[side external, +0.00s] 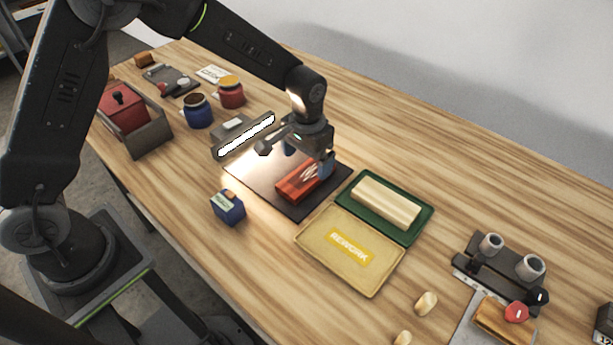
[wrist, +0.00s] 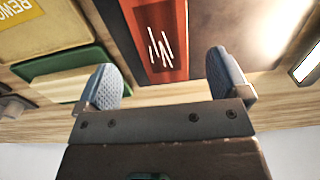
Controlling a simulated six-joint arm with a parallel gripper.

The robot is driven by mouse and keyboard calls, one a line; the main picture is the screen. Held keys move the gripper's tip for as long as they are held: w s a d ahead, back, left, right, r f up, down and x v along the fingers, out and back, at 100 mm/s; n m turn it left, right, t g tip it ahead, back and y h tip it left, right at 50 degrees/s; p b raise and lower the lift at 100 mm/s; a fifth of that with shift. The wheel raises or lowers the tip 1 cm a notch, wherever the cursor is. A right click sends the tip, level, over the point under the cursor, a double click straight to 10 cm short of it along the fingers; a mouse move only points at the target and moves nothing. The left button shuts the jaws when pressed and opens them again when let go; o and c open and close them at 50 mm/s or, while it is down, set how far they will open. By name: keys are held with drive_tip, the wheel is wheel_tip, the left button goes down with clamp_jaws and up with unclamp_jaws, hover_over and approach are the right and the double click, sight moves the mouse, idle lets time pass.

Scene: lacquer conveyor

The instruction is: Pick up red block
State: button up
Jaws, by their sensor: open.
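The red block (side external: 297,186) lies on a dark flat mat (side external: 262,187) in the middle of the table in the side view. White scratch-like marks show on its top. My gripper (side external: 309,160) is above the mat, close over the block's far end. In the wrist view the red block (wrist: 158,38) lies between and beyond the two blue fingertips of my open gripper (wrist: 165,82). A gap shows on both sides, and the fingers hold nothing. The exact height between the fingertips and the block is hard to tell.
A yellow tray marked REWORK (side external: 335,270) and a green tray (side external: 428,213) with a cream block (side external: 385,203) stand right of the mat. A small blue box (side external: 228,208) is at the left. A bright light bar (side external: 246,135) stands behind the mat. Jars (side external: 197,112) are farther back.

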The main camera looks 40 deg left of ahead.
sight(307, 174)
wheel_tip(307, 174, down, 5)
drive_tip(key=shift+a+r, duration=0.1)
drive_tip(key=shift+c, duration=0.4)
drive_tip(key=c, duration=0.9)
drive_tip(key=shift+c, duration=0.4)
drive_tip(key=shift+r, duration=0.1)
